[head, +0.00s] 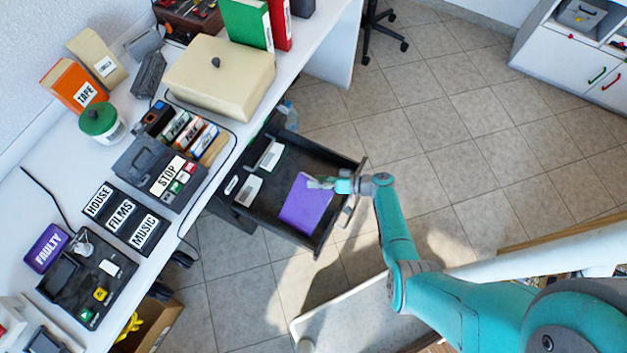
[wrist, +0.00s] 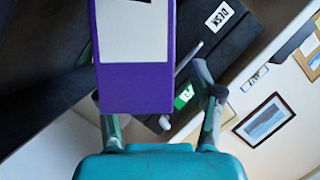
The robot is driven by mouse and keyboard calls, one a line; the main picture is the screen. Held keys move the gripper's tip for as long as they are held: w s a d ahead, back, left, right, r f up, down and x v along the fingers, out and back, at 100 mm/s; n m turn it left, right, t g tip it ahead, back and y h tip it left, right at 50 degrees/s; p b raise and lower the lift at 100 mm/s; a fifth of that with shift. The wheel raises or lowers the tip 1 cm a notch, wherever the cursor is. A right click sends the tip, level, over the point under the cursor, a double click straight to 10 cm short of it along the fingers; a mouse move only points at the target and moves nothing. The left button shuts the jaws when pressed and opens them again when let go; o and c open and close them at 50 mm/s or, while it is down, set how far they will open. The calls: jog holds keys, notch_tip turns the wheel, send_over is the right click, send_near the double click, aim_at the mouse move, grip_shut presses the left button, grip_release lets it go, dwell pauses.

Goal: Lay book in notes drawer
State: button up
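A purple book (head: 305,203) is in the right part of an open black drawer (head: 322,158) under the desk. It seems to lie on the drawer floor, but its contact there is not clear. In the wrist view the book (wrist: 137,88) shows a pale label and fills the upper left, in front of the left fingertip. My gripper (head: 318,183) is at the book's right edge, over the drawer. In the wrist view my gripper (wrist: 160,110) has its fingers wide apart, with a gap between the right finger and the book. No "notes" label is readable.
Two pale items (head: 268,156) (head: 246,190) lie in the drawer's left part. The white desk (head: 40,180) above holds a cream box (head: 220,75), a jar, labelled boxes and trays. Tiled floor is open beyond the drawer. A grey-white surface (head: 345,315) is below my arm.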

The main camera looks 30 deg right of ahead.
jog(key=v, duration=1)
jog(key=shift+s+d+r, duration=0.1)
jog(key=shift+s+d, duration=0.05)
jog(key=shift+d, duration=0.1)
dwell(0.6)
